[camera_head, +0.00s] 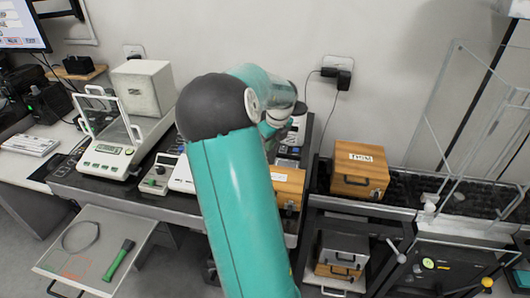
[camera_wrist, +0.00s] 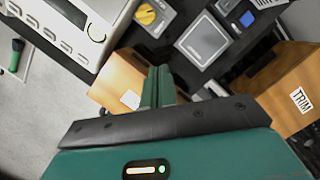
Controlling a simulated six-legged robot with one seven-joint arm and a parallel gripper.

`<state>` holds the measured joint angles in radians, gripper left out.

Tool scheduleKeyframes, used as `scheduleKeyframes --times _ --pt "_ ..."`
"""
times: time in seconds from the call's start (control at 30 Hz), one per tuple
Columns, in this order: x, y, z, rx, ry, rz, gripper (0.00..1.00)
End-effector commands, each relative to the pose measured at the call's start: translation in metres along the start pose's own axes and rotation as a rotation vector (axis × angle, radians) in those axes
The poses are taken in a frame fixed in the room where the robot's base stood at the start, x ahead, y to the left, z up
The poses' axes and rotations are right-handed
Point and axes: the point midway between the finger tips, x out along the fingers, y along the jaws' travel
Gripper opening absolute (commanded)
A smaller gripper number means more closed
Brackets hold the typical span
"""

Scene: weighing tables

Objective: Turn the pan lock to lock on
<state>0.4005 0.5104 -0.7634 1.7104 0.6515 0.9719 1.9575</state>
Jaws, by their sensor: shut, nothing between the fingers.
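No part in view is clearly labelled as the pan lock. A yellow rotary knob (camera_wrist: 150,14) on a small grey device shows at the top of the wrist view. In the head view, a white ball knob (camera_head: 402,257) and a yellow ball knob (camera_head: 488,283) sit at the black unit on the right. My gripper (camera_wrist: 160,72) is shut and empty. Its green fingers are in front of a wooden box (camera_wrist: 125,80), apart from the yellow rotary knob. In the head view my arm hides the gripper and part of the bench.
A wooden box labelled TRIM (camera_wrist: 298,100) is at right in the wrist view; a wooden box (camera_head: 359,170) stands on the right bench. A balance (camera_head: 107,158) stands at left. A clear-walled enclosure (camera_head: 470,130) is at right. An open drawer (camera_head: 140,225) juts out at lower left.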

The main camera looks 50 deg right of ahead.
Motion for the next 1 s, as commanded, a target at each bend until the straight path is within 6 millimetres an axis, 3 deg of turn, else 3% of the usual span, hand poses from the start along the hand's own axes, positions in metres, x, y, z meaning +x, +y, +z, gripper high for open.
scheduleKeyframes --times 0.17,0.57,0.73,1.0 --pt "0.023 0.002 0.001 0.001 0.004 0.001 0.0" --pt "0.102 0.002 0.001 -0.001 0.004 0.001 0.0" --pt "0.105 0.001 0.029 -0.004 0.001 -0.001 0.0" --pt "0.107 0.0 0.04 -0.002 0.001 0.0 0.0"
